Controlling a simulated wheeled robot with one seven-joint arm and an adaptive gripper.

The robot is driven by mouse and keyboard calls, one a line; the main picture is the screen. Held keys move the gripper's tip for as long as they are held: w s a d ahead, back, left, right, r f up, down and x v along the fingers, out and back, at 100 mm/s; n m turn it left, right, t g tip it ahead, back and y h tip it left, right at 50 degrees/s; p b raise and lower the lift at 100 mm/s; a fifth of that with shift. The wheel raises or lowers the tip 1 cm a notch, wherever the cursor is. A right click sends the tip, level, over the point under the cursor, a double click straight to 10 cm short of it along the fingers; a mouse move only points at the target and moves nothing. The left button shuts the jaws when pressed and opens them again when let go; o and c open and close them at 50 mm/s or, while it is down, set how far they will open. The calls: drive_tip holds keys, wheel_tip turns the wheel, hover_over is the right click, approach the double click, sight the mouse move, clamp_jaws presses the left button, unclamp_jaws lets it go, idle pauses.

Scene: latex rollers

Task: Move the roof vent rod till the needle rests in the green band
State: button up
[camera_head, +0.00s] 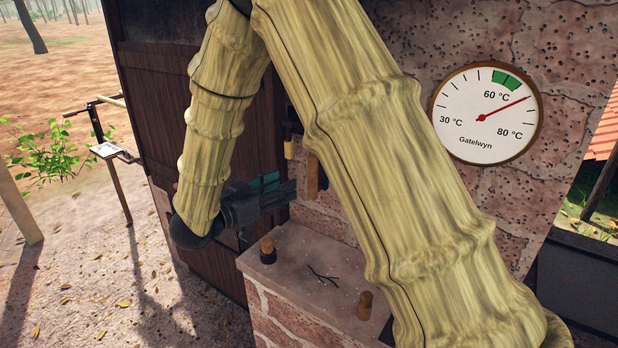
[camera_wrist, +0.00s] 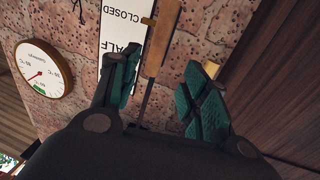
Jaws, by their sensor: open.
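The round Gatelwyn gauge (camera_head: 487,140) hangs on the brick wall. Its red needle (camera_head: 503,108) points to the upper right, clockwise past the green band (camera_head: 506,80) and outside it. The gauge also shows in the wrist view (camera_wrist: 52,78). The vent rod, with a wooden grip (camera_wrist: 166,30) and a thin dark shaft, runs along a white plate (camera_wrist: 116,22) lettered CLOSED and HALF. In the head view a wooden piece that looks like this grip (camera_head: 312,176) is partly hidden by my arm. My gripper (camera_wrist: 160,72) is open, with the rod showing between its fingers; contact is not visible.
Below is a stone ledge (camera_head: 300,295) with two corked or wooden stubs (camera_head: 267,250) and dark twigs (camera_head: 322,275). My arm covers the middle of the head view.

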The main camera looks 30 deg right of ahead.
sight(309, 173)
drive_tip(key=x, duration=0.3)
drive_tip(key=p+x, duration=0.1)
drive_tip(key=x, duration=0.3)
drive_tip(key=p+x, duration=0.1)
drive_tip(key=x, duration=0.3)
drive_tip(key=shift+s+d, duration=0.1)
drive_tip(key=shift+s, duration=0.15)
drive_tip(key=shift+r, duration=0.1)
clamp_jaws()
